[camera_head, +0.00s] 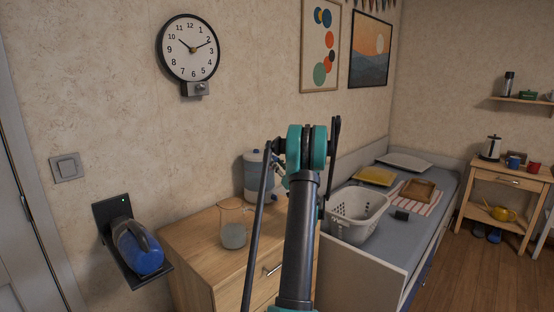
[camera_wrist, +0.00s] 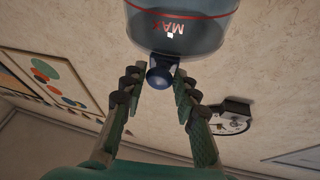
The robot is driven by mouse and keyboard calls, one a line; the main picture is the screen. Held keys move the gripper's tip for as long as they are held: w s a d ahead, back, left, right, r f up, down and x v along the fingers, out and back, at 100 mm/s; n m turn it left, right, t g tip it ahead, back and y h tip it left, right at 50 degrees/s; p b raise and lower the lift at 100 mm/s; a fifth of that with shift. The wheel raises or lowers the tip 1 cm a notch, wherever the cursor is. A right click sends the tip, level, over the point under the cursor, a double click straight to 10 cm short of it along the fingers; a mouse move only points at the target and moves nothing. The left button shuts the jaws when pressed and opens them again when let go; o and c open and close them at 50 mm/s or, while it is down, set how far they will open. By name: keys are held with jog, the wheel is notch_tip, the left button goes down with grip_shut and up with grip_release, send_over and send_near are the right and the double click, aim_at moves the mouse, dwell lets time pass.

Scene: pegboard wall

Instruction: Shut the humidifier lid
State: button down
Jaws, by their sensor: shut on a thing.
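The humidifier (camera_head: 253,172), a pale body with a blue band, stands at the back of the wooden cabinet, partly hidden by my arm. In the wrist view, a grey-blue tank (camera_wrist: 190,38) with a red line and an upside-down "MAX" mark fills the top. A dark blue round knob (camera_wrist: 160,74) sticks out from it. My gripper (camera_wrist: 158,80) is shut on this knob, with one finger on each side. The lid's seam and hinge do not show clearly, so I cannot tell how far open it is.
A clear jug (camera_head: 233,227) stands on the cabinet (camera_head: 190,245) in front of the humidifier. A white basket (camera_head: 356,214) sits on the bed to the right. A blue handheld device (camera_head: 137,247) rests on a wall holder at left.

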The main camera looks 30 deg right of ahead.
jog(key=shift+a+f, duration=0.1)
jog(key=shift+f, duration=0.45)
jog(key=c, duration=1.2)
grip_release()
jog(key=shift+w, duration=0.1)
jog(key=shift+o, duration=0.2)
jog(key=v, duration=1.2)
